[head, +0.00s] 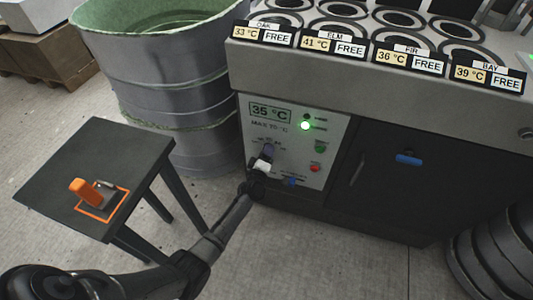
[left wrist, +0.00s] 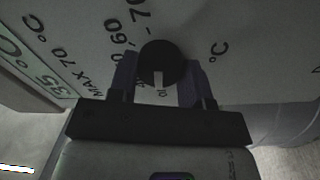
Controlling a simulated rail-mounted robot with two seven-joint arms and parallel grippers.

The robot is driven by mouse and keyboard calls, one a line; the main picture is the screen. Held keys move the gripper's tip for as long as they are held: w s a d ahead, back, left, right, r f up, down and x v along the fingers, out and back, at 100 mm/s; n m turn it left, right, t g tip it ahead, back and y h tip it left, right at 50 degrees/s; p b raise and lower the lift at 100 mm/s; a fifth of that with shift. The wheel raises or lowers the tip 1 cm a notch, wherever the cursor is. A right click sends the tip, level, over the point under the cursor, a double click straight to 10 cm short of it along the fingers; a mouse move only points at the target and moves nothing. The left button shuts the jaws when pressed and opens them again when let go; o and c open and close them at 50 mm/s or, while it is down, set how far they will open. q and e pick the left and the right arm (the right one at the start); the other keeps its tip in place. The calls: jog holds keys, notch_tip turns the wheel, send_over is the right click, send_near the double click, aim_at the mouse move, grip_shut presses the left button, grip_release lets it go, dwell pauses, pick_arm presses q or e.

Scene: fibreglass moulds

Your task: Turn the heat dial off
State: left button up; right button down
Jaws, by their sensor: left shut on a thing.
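The heat dial (left wrist: 160,58) is a round black knob with a white pointer mark, on the pale control panel (head: 323,115) of the heater cabinet. In the left wrist view the mark points down towards my gripper's palm, near small print that is partly hidden. Marks reading 60 and 70 show at the dial's upper left. My left gripper (left wrist: 160,76) has one purple finger on each side of the dial and is shut on it. In the head view my left gripper (head: 267,151) covers the dial. My right gripper is not in view.
The panel display (head: 265,111) reads 35 °C, and a green lamp (head: 305,126) is lit. A green button (head: 320,149), a red button (head: 314,168) and a blue knob (head: 292,181) sit close by. A dark stool (head: 100,165) bearing an orange-handled tool (head: 86,192) stands left.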

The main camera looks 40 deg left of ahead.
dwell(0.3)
pick_arm(q)
jog(key=o, duration=0.9)
jog(key=p+v, duration=0.4)
jog(key=v, duration=1)
jog(key=shift+w, duration=0.1)
